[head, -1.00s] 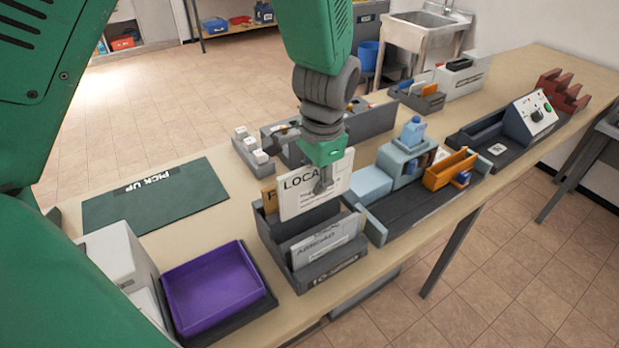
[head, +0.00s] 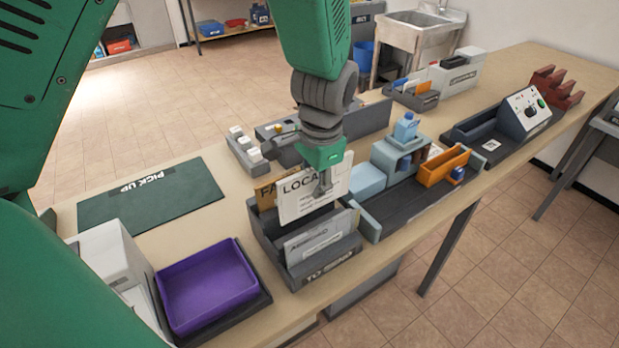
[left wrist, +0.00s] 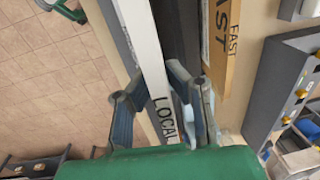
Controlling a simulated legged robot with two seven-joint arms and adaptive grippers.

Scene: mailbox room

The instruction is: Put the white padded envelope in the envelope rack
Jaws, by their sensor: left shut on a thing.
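The white padded envelope (head: 296,205), marked LOCAL, stands nearly upright in the head view, with the brown FAST envelope behind it and the grey ABROAD envelope in front. My left gripper (head: 323,190) is shut on its upper edge. The left wrist view shows the envelope (left wrist: 152,75) between the fingers (left wrist: 165,108). The dark grey envelope rack (head: 325,268), marked TO SEND, is directly under it. The envelope's lower edge is at the rack's opening; how deep it sits is unclear. My right gripper is not in view.
The brown envelope (head: 265,193) and grey envelope (head: 320,240) stand close on either side in the rack. A purple tray (head: 208,285) is to the left. A blue-grey machine (head: 395,160) is to the right. The green PICK UP mat (head: 150,200) is bare.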

